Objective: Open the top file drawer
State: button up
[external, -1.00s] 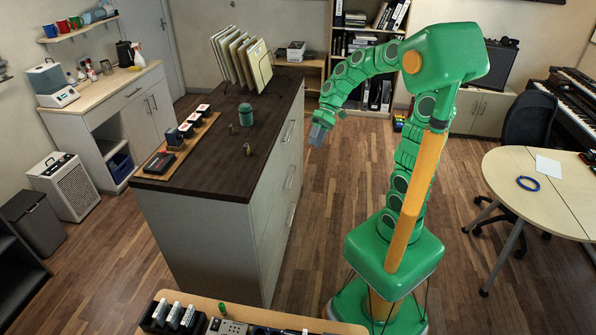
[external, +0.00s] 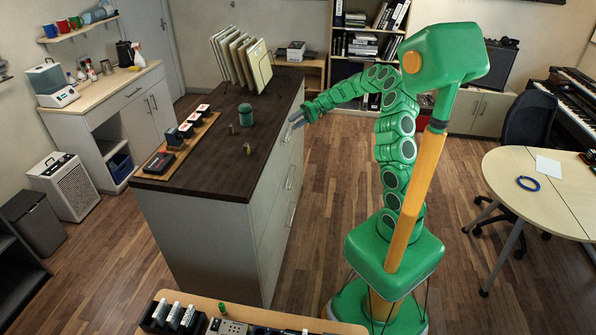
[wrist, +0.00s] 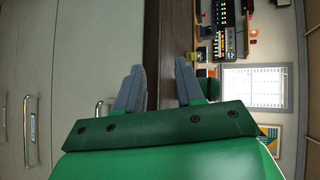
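The file cabinet (external: 210,235) is pale with a dark wood top, and its drawer fronts face right in the external view. The top drawer's bar handle (external: 288,133) is near the counter edge, and the drawer looks shut. My gripper (external: 294,119) is beside that edge, near the top handle. In the wrist view, my gripper (wrist: 156,75) has its two grey fingers spread with nothing between them. The countertop's dark edge (wrist: 168,40) lies beyond the gap. A metal handle (wrist: 98,106) shows just left of the left finger, partly hidden; contact cannot be told.
On the counter stand a green jar (external: 246,115), a rack of upright boards (external: 243,58) and a wooden tray (external: 180,150) of small items. A front table (external: 265,317) and a round-ended desk (external: 545,190) flank my base. The floor (external: 330,200) beside the drawers is clear.

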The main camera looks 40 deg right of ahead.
jog(key=w+d+f+m+t, duration=0.2)
jog(key=w+d+f+t, duration=0.1)
jog(key=w+d+f, duration=0.3)
jog(key=w+d+f+m+t, duration=0.2)
jog(key=w+d+f+t, duration=0.15)
jog(key=d+f, duration=0.4)
jog(key=r+x, duration=0.1)
jog(key=x, duration=0.5)
jog(key=shift+w+a+g, duration=0.2)
jog(key=shift+w+g, duration=0.05)
jog(key=shift+g, duration=0.1)
grip_shut()
